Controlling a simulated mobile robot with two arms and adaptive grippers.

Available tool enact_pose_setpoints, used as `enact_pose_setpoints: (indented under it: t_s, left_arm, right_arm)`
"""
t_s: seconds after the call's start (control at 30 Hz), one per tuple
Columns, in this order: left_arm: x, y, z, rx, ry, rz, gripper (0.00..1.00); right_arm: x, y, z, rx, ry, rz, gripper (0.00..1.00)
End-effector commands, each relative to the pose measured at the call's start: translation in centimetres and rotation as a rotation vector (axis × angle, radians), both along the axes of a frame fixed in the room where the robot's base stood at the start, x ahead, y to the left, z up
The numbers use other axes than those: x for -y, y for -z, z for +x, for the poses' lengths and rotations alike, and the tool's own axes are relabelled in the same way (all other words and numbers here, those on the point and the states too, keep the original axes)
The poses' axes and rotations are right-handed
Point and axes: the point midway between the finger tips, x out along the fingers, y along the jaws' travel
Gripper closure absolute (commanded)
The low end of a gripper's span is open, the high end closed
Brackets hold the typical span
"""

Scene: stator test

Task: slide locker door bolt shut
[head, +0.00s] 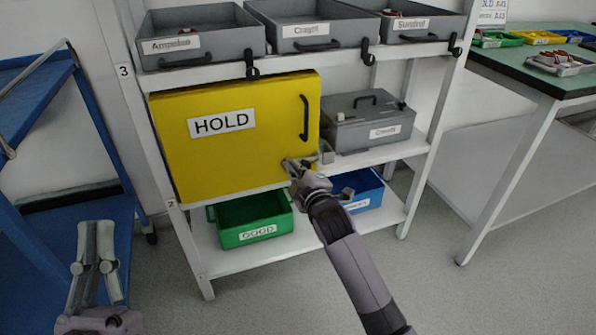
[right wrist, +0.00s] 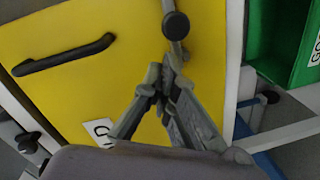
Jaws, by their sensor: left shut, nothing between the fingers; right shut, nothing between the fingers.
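The yellow locker door (head: 245,145), labelled HOLD, is flush with its cabinet front on the middle shelf and has a black handle (head: 304,117). A grey bolt with a dark round knob (right wrist: 176,25) is at the door's lower right; its grey bracket (head: 326,153) shows in the head view. My right gripper (head: 290,165) is shut and empty at the bolt, partly hiding it. In the right wrist view its fingertips (right wrist: 158,78) are just below the knob; I cannot tell whether they touch the bolt. My left gripper (head: 96,230) is shut and empty at lower left, away from the shelf.
A grey case (head: 368,128) stands right of the locker. A green bin (head: 252,222) and a blue bin (head: 360,188) are on the shelf below. Grey drawers (head: 200,42) are above. A blue cart (head: 45,200) stands left, a bench (head: 540,70) right.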

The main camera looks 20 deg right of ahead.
Motion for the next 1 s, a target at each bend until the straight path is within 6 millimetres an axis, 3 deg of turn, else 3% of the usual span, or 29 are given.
enact_pose_setpoints:
  t_s: [0.2, 0.6, 0.77, 1.0]
  left_arm:
    - [-0.1, -0.7, -0.9, 0.060, 0.004, -0.019, 1.00]
    - [-0.1, -0.7, -0.6, 0.044, 0.003, -0.013, 1.00]
    - [0.1, 1.1, 1.3, -0.103, -0.006, 0.030, 1.00]
    - [0.2, 5.4, 3.9, -0.367, -0.021, 0.105, 1.00]
  right_arm:
    - [0.6, 0.3, 0.1, 0.001, 0.000, -0.001, 1.00]
    - [0.8, 0.2, 0.1, 0.001, 0.000, -0.002, 1.00]
    - [1.7, 0.1, 0.2, -0.001, 0.000, -0.003, 1.00]
    - [3.3, 0.1, 0.2, -0.001, 0.000, -0.003, 1.00]
